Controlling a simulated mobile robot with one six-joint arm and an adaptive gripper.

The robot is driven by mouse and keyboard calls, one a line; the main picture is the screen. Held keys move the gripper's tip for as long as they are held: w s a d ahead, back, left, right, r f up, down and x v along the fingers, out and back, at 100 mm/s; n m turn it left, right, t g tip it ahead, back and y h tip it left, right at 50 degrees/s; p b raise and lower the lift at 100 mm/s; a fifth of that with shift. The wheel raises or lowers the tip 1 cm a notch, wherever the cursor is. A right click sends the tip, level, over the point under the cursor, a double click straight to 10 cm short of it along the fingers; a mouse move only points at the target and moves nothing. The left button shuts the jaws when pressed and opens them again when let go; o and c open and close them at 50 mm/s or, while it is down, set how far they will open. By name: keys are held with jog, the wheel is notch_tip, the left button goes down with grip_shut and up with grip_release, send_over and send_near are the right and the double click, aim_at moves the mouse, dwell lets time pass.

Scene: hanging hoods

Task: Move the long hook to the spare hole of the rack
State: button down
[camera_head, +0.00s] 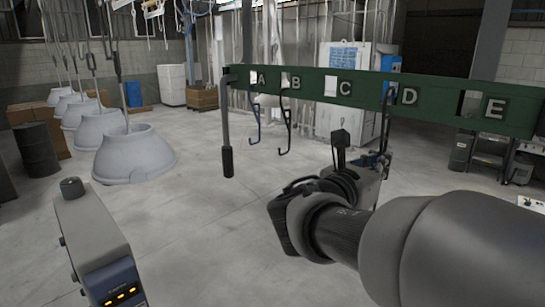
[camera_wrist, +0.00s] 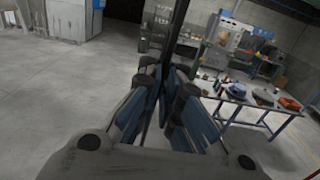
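The green rack (camera_head: 430,93) is a bar lettered A to E in the head view, with a square hole left of each letter. A bluish hook (camera_head: 254,125) hangs at A and a black hook (camera_head: 287,125) at B. Holes C (camera_head: 331,86) and E (camera_head: 467,103) show no hook. A dark long hook (camera_head: 387,125) hangs down at D; its lower end is behind my gripper. My gripper (camera_head: 376,160) is below the rack at D. In the wrist view its fingers (camera_wrist: 166,78) close in on both sides of a dark upright bar (camera_wrist: 178,30), seemingly that hook's shank.
A dark rod (camera_head: 227,130) hangs at the rack's left end. Pale bell-shaped hoods (camera_head: 135,152) hang at the left near a dark barrel (camera_head: 38,150). A blue-framed table with parts (camera_wrist: 240,92) stands at the right in the wrist view. The floor between is open.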

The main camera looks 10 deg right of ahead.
jog(key=shift+v, duration=1.75)
jog(key=p+v, duration=0.1)
jog(key=v, duration=0.9)
jog(key=shift+r, duration=0.25)
jog(key=shift+f, duration=0.15)
